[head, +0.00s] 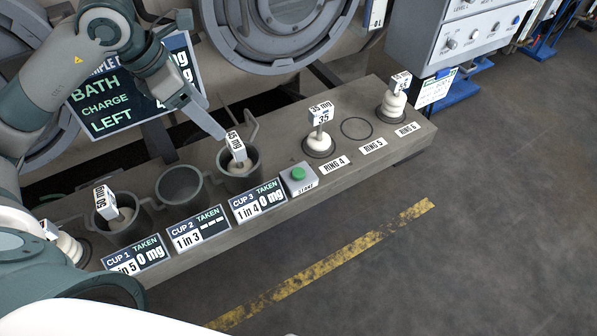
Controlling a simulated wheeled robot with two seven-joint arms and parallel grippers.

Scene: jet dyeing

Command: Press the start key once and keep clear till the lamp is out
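The start key is a green button (298,174) on a small grey box labelled START (304,186), on the bench front right of cup 3. I cannot tell whether any lamp is lit. My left gripper (222,135) reaches in from the left, its tip close to the tag standing in cup 3 (240,180); whether they touch is unclear, as is its opening. The key stands clear of it. Cup 1 (123,232) holds a tagged white piece; cup 2 (181,187) looks empty. The cup 1 and cup 3 panels read 0 mg; cup 2 shows dashes. My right gripper is out of view.
A bath board (105,107) reading CHARGE LEFT is partly behind my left arm. Tagged white weights stand at ring 4 (319,143) and ring 6 (393,105); ring 5 (356,128) is bare. A grey control cabinet (455,35) stands beyond. The floor in front is clear.

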